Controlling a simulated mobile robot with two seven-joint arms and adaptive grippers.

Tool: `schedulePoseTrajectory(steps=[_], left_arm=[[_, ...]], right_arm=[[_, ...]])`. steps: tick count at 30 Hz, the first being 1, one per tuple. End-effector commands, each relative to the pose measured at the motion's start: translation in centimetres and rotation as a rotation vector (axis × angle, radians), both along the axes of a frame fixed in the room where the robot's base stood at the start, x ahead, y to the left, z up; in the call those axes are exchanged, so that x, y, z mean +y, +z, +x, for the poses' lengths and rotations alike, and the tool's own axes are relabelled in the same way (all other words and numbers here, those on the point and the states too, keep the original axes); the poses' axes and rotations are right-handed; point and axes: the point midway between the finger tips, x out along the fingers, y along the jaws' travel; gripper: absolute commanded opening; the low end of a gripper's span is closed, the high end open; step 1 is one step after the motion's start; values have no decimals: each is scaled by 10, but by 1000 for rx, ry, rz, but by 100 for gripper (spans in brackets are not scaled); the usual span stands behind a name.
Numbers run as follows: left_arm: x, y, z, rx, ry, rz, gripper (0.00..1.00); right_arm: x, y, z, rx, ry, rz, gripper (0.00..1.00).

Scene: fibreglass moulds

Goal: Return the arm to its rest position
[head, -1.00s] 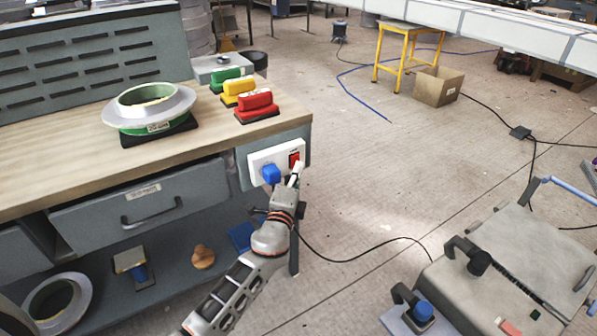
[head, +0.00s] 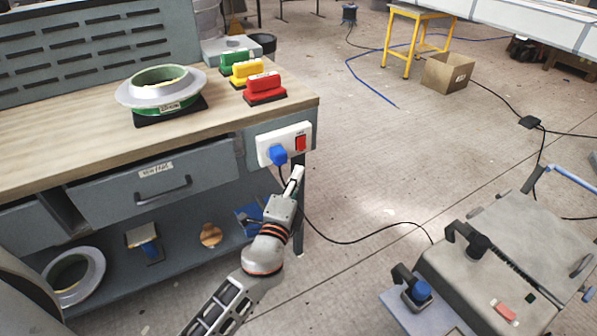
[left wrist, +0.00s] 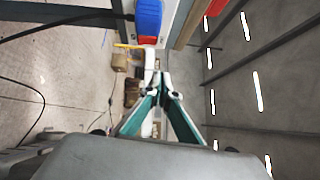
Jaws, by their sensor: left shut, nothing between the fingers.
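My left gripper (head: 296,174) is shut and empty, a little below the white socket box (head: 285,144) on the workbench's end. In the head view a gap shows between its fingertips and the box. The box carries a blue plug (head: 279,155) and a red switch (head: 300,143). In the left wrist view the closed fingers (left wrist: 163,80) point toward the blue plug (left wrist: 148,18) and the red switch (left wrist: 147,40). My right gripper is not in view.
The workbench (head: 60,135) stands at left, with red (head: 265,87), yellow (head: 247,72) and green (head: 235,57) blocks on top. A black cable (head: 345,241) runs across the floor to a grey machine (head: 510,270) at lower right. Open floor lies between them.

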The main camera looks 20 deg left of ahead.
Motion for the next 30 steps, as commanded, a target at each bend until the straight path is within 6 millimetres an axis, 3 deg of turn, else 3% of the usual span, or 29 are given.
schedulePoseTrajectory(steps=[11,16,20,24,30], left_arm=[[0,-1,0,2,0,-3,0],[1,-16,-22,55,-21,-123,0],[-1,-51,-67,166,-47,-365,0],[-8,-94,-136,316,-47,-685,0],[-23,-139,-243,515,22,-1116,0]], right_arm=[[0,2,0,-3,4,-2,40],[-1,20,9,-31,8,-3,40],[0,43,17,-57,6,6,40],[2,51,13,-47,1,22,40],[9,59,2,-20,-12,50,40]])
